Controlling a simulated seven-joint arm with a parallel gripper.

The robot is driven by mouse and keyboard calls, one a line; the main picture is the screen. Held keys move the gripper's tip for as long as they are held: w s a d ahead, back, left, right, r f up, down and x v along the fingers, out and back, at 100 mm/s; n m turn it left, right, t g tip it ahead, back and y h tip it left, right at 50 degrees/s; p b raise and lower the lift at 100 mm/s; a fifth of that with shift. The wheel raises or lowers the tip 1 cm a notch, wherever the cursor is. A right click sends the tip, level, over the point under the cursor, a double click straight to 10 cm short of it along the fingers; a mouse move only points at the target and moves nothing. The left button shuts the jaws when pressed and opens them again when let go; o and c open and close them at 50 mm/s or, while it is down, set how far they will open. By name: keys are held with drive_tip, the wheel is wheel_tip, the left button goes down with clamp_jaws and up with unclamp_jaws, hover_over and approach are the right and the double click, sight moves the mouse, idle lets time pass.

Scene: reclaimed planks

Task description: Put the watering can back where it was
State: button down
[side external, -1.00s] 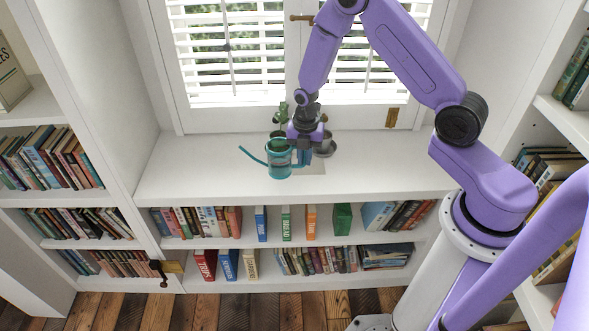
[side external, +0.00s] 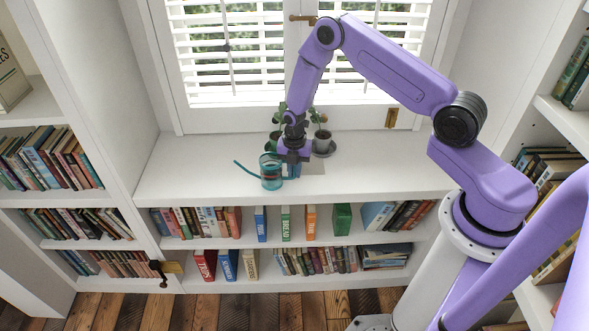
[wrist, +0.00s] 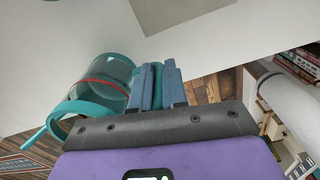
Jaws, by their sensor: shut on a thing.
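The watering can (side external: 270,173) is teal and see-through, with a thin spout pointing left in the side view. It is at the window ledge (side external: 200,180), and I cannot tell whether its base touches the ledge. My gripper (side external: 292,169) is at the can's right side, pointing down. In the wrist view the blue-grey fingers of my gripper (wrist: 157,82) are shut on a teal part, seemingly the handle. The can's body (wrist: 105,82) shows left of the fingers, with a red line on it. A flat grey-beige patch (side external: 314,168) lies on the ledge to the right.
Potted plants stand behind my gripper near the window; one grey pot (side external: 322,142) sits on a dark saucer. Shuttered windows (side external: 230,60) close off the back. Bookshelves (side external: 60,195) flank the ledge, and books fill shelves below it. The ledge is clear at left and right.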

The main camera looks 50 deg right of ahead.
drive_tip(key=shift+f, duration=0.1)
drive_tip(key=c, duration=1.1)
unclamp_jaws()
drive_tip(key=shift+c, duration=0.2)
wheel_tip(320, 180, up, 12)
drive_tip(key=shift+a+r, duration=0.1)
drive_tip(key=shift+r, duration=0.1)
